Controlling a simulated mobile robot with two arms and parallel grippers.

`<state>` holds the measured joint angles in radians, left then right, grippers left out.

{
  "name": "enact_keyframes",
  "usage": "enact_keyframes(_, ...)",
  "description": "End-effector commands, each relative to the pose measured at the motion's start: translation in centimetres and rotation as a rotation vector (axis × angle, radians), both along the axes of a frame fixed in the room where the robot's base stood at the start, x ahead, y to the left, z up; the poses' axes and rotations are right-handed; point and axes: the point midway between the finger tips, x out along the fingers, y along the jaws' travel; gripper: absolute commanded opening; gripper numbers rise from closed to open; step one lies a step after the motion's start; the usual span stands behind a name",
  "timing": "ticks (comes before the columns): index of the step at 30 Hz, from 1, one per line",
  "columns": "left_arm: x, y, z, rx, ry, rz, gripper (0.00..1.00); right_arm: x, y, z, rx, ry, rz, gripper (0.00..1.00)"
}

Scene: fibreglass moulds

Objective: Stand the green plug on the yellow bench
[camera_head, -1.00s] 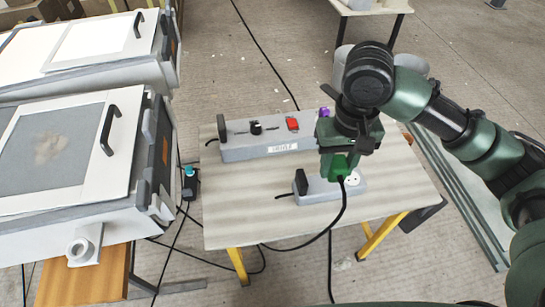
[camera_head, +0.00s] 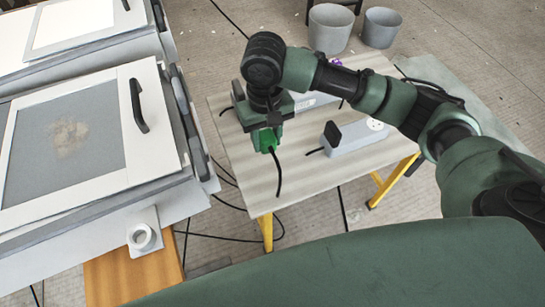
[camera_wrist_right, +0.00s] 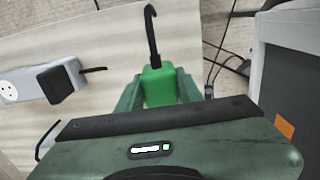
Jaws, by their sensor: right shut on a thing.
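The green plug (camera_head: 266,141) with its short black cable is held in my right gripper (camera_head: 264,128), which is shut on it. In the right wrist view the plug (camera_wrist_right: 159,86) sits between the two green fingers (camera_wrist_right: 158,92), its cable pointing away. The plug is over the left part of the yellow-legged bench (camera_head: 310,185), whose top is pale wood. I cannot tell whether the plug touches the bench top. My left gripper is not in view.
A grey socket strip (camera_head: 357,138) with a black plug (camera_head: 333,133) lies right of the gripper. Another strip is mostly hidden behind my arm. A grey-white cabinet (camera_head: 190,190) stands to the left, with a wooden stand (camera_head: 130,272) below. Two grey buckets (camera_head: 331,28) stand behind the bench.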

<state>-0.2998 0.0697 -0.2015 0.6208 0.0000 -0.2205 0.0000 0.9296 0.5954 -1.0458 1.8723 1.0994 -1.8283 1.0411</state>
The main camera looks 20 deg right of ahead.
Motion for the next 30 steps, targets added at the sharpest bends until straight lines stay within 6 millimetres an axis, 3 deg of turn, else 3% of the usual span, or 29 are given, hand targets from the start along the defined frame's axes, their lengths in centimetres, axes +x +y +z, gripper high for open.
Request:
enact_keyframes(3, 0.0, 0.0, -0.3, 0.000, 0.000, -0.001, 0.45, -0.1, -0.1, -3.4, -0.002, 0.004, 0.000, 0.00)
enact_keyframes(9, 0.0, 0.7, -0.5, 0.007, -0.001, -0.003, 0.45, 0.0, 0.0, -7.0, 0.000, 0.001, 0.000, 0.00)
enact_keyframes(16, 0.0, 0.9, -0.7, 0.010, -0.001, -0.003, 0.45, 0.0, 0.0, -8.6, -0.001, 0.001, 0.002, 0.00)
enact_keyframes(23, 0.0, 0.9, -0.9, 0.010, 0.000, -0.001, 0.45, -0.1, 0.0, -11.9, -0.001, 0.001, 0.001, 0.00)
enact_keyframes(30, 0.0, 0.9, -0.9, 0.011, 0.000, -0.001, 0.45, 0.0, 0.1, -12.0, 0.000, -0.001, 0.002, 0.00)
